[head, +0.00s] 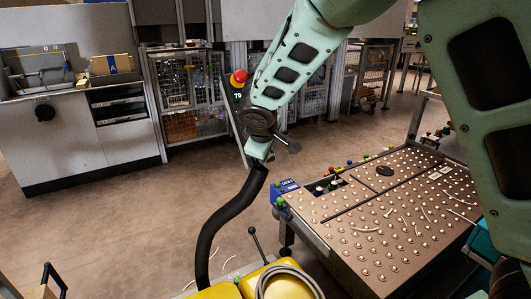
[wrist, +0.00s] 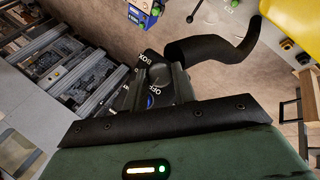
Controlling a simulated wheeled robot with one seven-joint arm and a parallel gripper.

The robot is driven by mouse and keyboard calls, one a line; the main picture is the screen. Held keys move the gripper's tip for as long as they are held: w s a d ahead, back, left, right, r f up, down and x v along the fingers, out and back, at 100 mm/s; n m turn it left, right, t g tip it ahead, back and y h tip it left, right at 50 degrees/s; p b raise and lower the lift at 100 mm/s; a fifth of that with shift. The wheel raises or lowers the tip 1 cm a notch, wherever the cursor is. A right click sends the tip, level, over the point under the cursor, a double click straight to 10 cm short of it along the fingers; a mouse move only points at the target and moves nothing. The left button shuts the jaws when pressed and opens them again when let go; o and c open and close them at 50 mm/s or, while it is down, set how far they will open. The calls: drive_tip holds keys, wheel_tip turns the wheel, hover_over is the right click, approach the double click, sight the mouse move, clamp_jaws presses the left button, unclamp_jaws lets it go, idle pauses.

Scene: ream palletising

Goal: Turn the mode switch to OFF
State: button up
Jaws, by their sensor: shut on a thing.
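The mode switch's dark panel (wrist: 128,97) shows in the wrist view, with white lettering that reads OFF and a second label, upside down, that looks like BOX. The switch knob is hidden or lost among dark parts at my jaws, so its setting cannot be told. My gripper (wrist: 172,86) reaches down to this panel and is shut there, apparently on the mode switch. In the head view my gripper (head: 260,148) is in front of the slanted panel and covers most of it. A red mushroom button (head: 239,77) with a yellow collar sits at the panel's upper end.
A thick black hose (head: 222,220) curves from just below my gripper to a yellow machine (head: 215,291). A ball-studded table (head: 385,220) with a blue control box (head: 287,186) stands at the right. Mesh cages (head: 188,85) and a grey cabinet stand behind.

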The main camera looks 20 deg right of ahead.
drive_tip(key=o, duration=1)
drive_tip(key=p+v, duration=0.2)
drive_tip(key=v, duration=1.5)
drive_tip(key=shift+s+p, duration=0.2)
drive_tip(key=shift+p, duration=0.1)
drive_tip(key=shift+a, duration=0.15)
drive_tip(key=s+a+f+m+g+y, duration=0.1)
drive_tip(key=s+f+g+y, duration=0.15)
drive_tip(key=s+f, duration=0.75)
drive_tip(key=s+f+m+g+y, duration=0.1)
drive_tip(key=s+g, duration=0.3)
drive_tip(key=s, duration=1.4)
wheel_tip(320, 180, up, 18)
drive_tip(key=p, duration=1.8)
drive_tip(key=shift+a+f, duration=0.2)
drive_tip(key=shift+a, duration=0.15)
